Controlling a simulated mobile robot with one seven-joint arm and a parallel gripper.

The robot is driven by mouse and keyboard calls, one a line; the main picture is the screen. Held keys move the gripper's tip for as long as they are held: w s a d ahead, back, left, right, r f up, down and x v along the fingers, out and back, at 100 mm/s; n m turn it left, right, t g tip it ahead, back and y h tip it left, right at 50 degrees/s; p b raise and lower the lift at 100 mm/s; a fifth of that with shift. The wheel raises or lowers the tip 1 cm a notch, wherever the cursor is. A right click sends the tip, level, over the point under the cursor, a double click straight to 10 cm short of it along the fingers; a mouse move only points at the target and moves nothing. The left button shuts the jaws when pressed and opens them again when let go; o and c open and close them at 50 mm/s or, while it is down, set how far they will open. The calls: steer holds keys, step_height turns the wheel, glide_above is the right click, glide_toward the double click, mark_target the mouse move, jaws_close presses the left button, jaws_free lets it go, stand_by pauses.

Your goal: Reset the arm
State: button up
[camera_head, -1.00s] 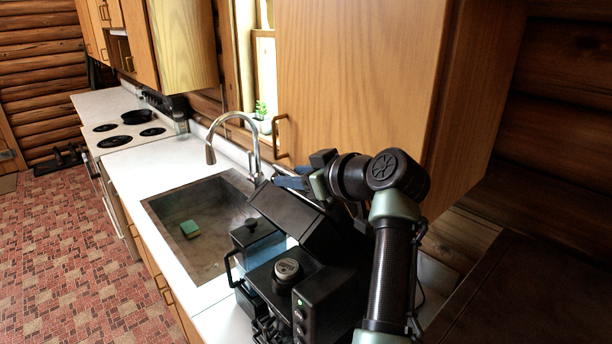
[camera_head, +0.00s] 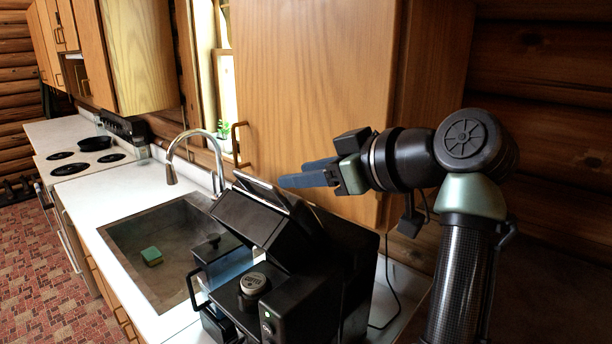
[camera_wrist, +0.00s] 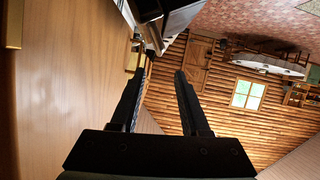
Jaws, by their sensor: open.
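My gripper (camera_head: 308,176) is in the air above the black coffee machine (camera_head: 300,270), in front of the wooden wall cabinet (camera_head: 310,90). Its fingers point left in the head view. In the wrist view, the two dark fingers of my gripper (camera_wrist: 160,75) stand apart with nothing between them. The coffee machine's lid (camera_head: 262,222) is tilted up, close below my fingers. The cabinet door also fills the left side of the wrist view (camera_wrist: 70,90).
A sink (camera_head: 135,265) with a green sponge (camera_head: 151,256) and a curved faucet (camera_head: 195,140) lies left of the machine. Farther back is a stove (camera_head: 85,158) with a black pan (camera_head: 94,143). The log wall (camera_head: 550,110) is at right.

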steer(key=s+d+r+m+t+h, duration=0.1)
steer(key=s+r+m+t+h, duration=0.15)
steer(key=r+t, duration=0.3)
steer(key=s+d+r+m+t+h, duration=0.1)
steer(key=s+r+m+t+h, duration=0.1)
steer(key=r+m+t+h, duration=0.25)
steer(key=s+r+m+t+h, duration=0.1)
steer(key=s+r+t, duration=0.3)
steer(key=s, duration=0.4)
steer(key=s+d+r+m+t+h, duration=0.1)
steer(key=s+r+m+t+h, duration=0.1)
steer(key=s+r, duration=0.4)
steer(key=shift+s+d+m+t, duration=0.2)
steer(key=shift+s+m+t, duration=0.4)
steer(key=shift+s+t, duration=0.6)
